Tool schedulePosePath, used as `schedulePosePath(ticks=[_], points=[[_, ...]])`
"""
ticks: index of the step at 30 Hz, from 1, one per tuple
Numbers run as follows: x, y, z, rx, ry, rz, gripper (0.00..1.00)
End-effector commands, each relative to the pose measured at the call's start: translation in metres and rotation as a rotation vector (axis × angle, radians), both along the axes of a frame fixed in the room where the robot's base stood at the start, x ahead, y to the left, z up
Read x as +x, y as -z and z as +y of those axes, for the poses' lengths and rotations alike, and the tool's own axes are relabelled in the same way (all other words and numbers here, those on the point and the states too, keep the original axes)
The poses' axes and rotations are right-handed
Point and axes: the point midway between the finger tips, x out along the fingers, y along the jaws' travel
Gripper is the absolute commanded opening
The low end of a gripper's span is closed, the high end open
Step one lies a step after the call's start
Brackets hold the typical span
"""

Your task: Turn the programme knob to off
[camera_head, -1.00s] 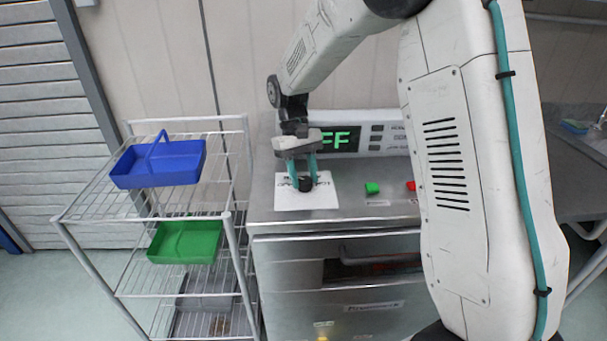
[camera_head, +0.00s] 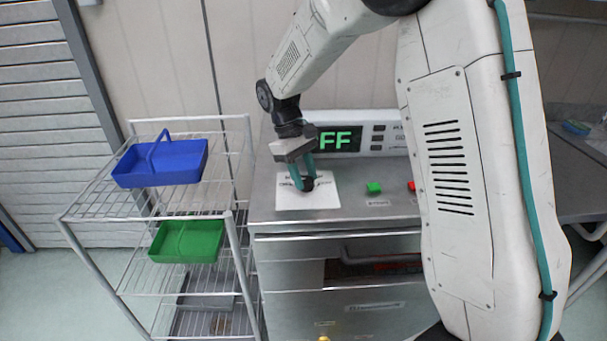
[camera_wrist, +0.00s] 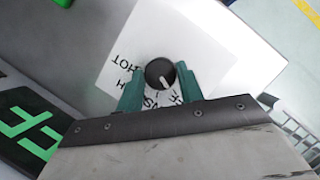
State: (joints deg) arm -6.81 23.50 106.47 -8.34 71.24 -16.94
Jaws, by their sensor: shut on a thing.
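The programme knob (camera_head: 307,184) is a small black round knob on a white printed label (camera_head: 322,198) on top of the steel machine. In the wrist view the knob (camera_wrist: 160,73) shows a pale pointer line, and printed words around it are partly hidden by my fingers. My gripper (camera_head: 302,180) reaches down from above with teal fingers on either side of the knob, shut on it. In the wrist view my gripper's fingertips (camera_wrist: 158,82) flank the knob. A display (camera_head: 336,140) behind shows green letters, "FF" visible, the left part hidden by my gripper.
A green button (camera_head: 374,188) and a red button (camera_head: 412,186) sit right of the label. A wire rack (camera_head: 85,208) on the left holds a blue tray (camera_head: 160,172) and a green tray (camera_head: 186,241). My arm fills the right side.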

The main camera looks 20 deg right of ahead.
Motion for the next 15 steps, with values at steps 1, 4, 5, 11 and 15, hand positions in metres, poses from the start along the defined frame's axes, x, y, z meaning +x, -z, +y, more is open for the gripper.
schedulePosePath(ticks=[1, 4, 5, 11, 15], points=[[0.0003, 0.0003, -0.0005, -0.001, 0.000, 0.000, 0.14], [0.0001, 0.0005, -0.0006, -0.001, 0.000, 0.000, 0.14], [0.0000, 0.0004, -0.0007, -0.001, 0.000, 0.000, 0.14], [-0.0002, 0.0004, -0.0004, 0.000, 0.000, 0.001, 0.59], [-0.0002, 0.0001, -0.0002, -0.001, 0.001, 0.001, 0.59]])
